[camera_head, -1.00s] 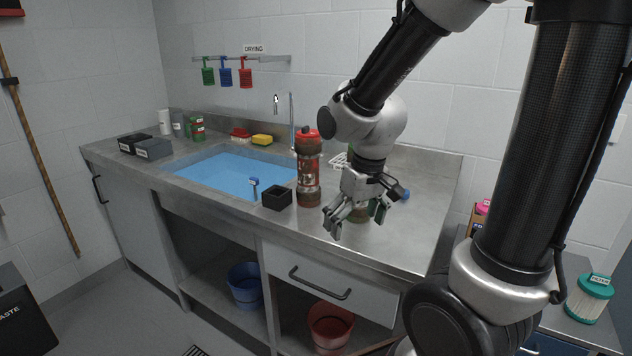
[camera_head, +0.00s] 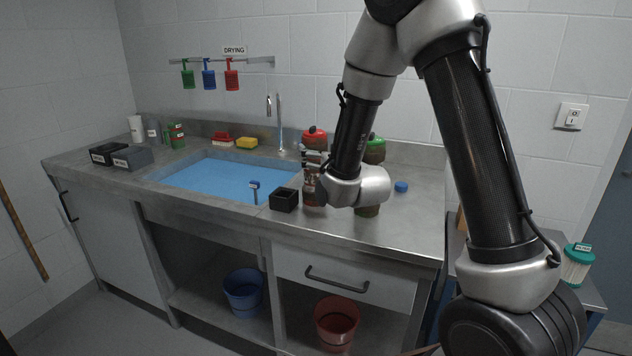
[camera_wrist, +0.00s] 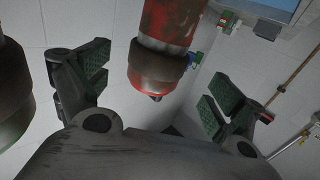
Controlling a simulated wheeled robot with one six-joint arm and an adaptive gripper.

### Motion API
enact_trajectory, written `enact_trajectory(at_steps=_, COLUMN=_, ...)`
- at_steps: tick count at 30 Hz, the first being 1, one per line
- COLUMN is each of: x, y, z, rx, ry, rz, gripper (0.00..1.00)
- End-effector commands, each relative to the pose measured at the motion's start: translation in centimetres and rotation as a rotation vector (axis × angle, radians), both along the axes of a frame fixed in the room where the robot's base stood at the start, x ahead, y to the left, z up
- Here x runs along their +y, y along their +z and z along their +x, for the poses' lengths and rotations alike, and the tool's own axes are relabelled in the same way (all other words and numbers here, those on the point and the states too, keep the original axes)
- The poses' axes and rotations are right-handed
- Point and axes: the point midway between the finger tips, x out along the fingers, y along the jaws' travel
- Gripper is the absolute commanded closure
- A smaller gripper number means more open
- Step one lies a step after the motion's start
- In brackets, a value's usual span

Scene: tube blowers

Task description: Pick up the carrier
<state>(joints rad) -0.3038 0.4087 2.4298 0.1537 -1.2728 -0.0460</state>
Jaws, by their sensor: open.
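A red-capped carrier (camera_head: 314,137), a dark, grimy upright cylinder, stands on the steel counter right of the sink. Its red end (camera_wrist: 155,75) shows between my fingers in the wrist view. My gripper (camera_wrist: 158,78) is open, with one green-padded finger on each side of the carrier and gaps on both sides. In the head view my wrist and arm hide most of the gripper and part of the carrier. A green-capped carrier (camera_head: 375,153) stands just to the right, partly behind my arm; it also shows at the left edge of the wrist view (camera_wrist: 14,95).
A small black open box (camera_head: 284,199) stands close to the left of the red-capped carrier. A blue knob-like item (camera_head: 401,187) lies to the right. The counter's right end is mostly clear.

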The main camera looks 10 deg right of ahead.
Motion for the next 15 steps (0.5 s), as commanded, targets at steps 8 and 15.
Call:
enact_trajectory(at_steps=8, x=0.2, y=-0.6, z=4.1, rx=0.0, ry=-0.001, rz=0.0, gripper=0.06)
enact_trajectory(at_steps=15, x=0.6, y=-0.6, z=6.1, rx=0.002, ry=0.0, rz=0.0, gripper=0.06)
